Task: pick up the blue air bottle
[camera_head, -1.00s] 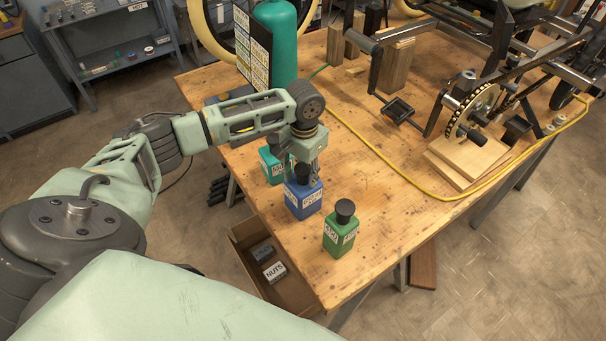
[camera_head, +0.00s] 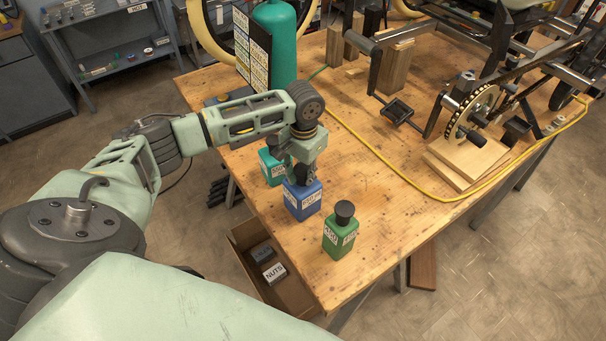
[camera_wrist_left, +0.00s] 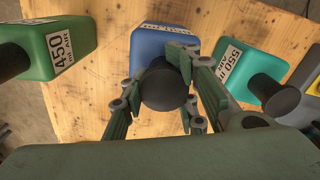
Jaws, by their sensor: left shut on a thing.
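The blue air bottle (camera_head: 303,201) stands upright on the wooden workbench, between a teal bottle and a green bottle. My right gripper is not in view.
The green bottle (camera_head: 340,232) stands close on the right, the teal bottle (camera_head: 271,168) close behind on the left. A large teal cylinder (camera_head: 276,40) stands farther back. A yellow hose (camera_head: 400,170) crosses the bench. An open box with "NUTS" (camera_head: 274,271) is below the edge.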

